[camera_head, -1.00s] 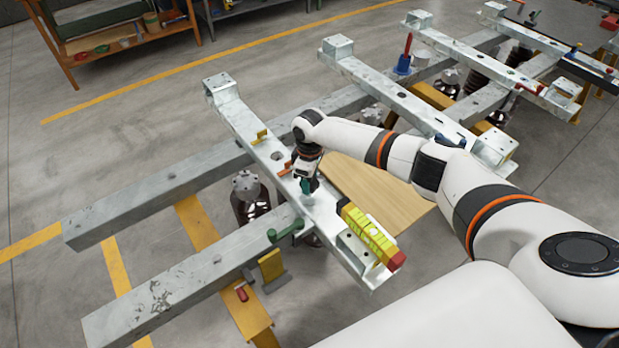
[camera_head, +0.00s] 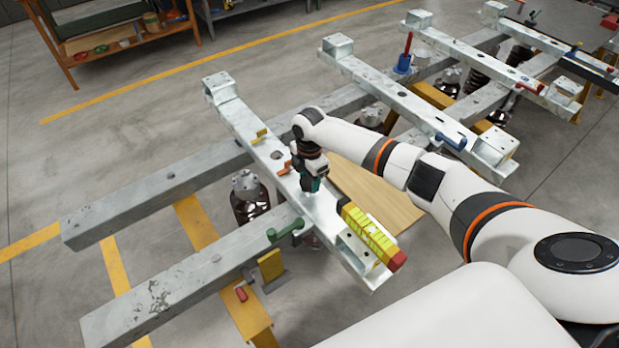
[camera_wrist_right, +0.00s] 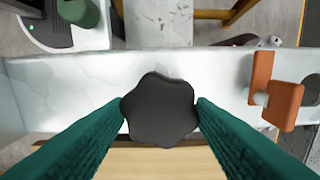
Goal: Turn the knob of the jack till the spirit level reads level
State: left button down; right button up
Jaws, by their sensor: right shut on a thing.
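My right gripper (camera_head: 312,187) points down at the near galvanised beam (camera_head: 236,120). In the right wrist view its green fingers (camera_wrist_right: 160,112) are shut on a black lobed knob (camera_wrist_right: 160,108), one finger on each side. The knob is over the beam's top face; in the head view the gripper hides it. A yellow spirit level (camera_head: 368,234) with a red end lies along the beam's near end. Its bubble is too small to read. The jack under the knob is mostly hidden by the beam and my arm. My left gripper is not in view.
An orange clamp-like part (camera_wrist_right: 273,92) stands on the beam close beside my fingers. A green handle (camera_head: 285,231) is at the beam's side. A wooden board (camera_head: 375,190) lies to the right. More beams (camera_head: 400,97) stand behind my arm.

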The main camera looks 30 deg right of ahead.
aim_at(309, 181)
jog(key=shift+w+r+n, duration=0.1)
jog(key=shift+r+n, duration=0.05)
jog(key=shift+n, duration=0.6)
jog(key=shift+w+r+n, duration=0.1)
jog(key=shift+n, duration=0.65)
jog(key=o, duration=0.8)
jog(key=shift+o, duration=0.8)
jog(key=shift+s, duration=0.1)
notch_tip(309, 181, up, 12)
jog(key=b, duration=0.2)
jog(key=shift+f, duration=0.1)
